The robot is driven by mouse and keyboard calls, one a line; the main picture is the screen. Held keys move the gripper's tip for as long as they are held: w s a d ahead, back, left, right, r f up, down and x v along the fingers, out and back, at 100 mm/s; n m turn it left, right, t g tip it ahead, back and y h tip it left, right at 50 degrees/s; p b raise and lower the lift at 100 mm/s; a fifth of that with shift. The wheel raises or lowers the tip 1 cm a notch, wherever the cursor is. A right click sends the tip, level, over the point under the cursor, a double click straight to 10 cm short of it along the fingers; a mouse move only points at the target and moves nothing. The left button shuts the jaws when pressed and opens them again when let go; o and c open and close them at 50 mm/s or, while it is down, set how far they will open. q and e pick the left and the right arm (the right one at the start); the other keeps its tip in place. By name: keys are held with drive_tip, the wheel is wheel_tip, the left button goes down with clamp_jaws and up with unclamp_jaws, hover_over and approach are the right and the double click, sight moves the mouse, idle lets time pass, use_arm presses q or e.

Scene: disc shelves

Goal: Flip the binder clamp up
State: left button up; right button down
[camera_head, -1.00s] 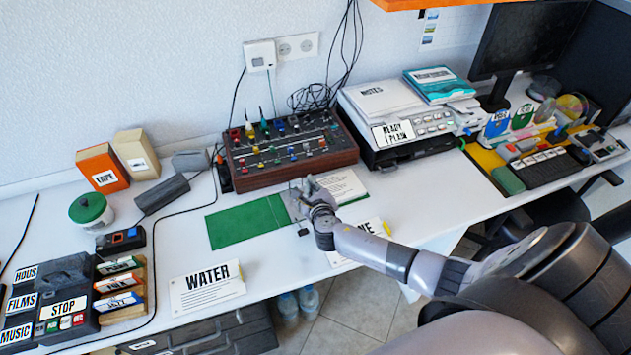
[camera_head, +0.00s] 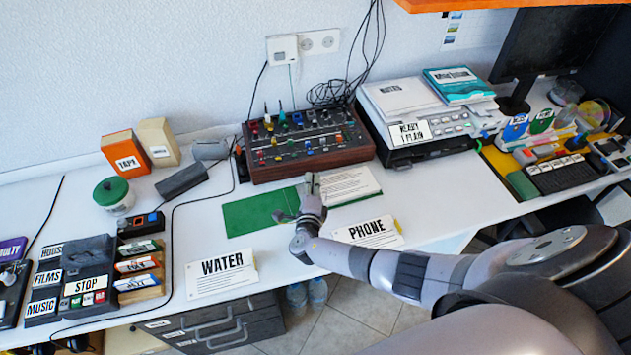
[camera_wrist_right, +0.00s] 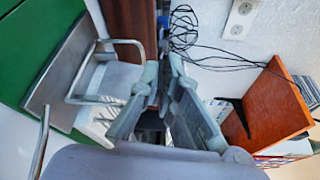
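The binder clamp (camera_wrist_right: 60,68) is a grey metal bar with wire handles, gripping the edge of the green board in the right wrist view. One wire handle loops towards my right gripper; another wire shows at lower left. In the head view the clamp (camera_head: 285,216) is small, at the right part of the green board (camera_head: 252,214). My right gripper (camera_wrist_right: 164,66) is partly open, with a narrow gap between its fingertips and nothing seen held. It is beside the wire loop; I cannot tell whether they touch. In the head view the right gripper (camera_head: 313,184) points upward. My left gripper is not in view.
A mixer panel (camera_head: 305,143) with knobs stands behind the board.

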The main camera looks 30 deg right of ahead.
drive_tip(key=shift+a+n, duration=0.25)
drive_tip(key=shift+n, duration=0.15)
drive_tip(key=c, duration=2.1)
unclamp_jaws()
drive_tip(key=v, duration=1.2)
drive_tip(key=shift+a+f, duration=0.1)
drive_tip(key=shift+f, duration=0.15)
drive_tip(key=shift+w, duration=0.1)
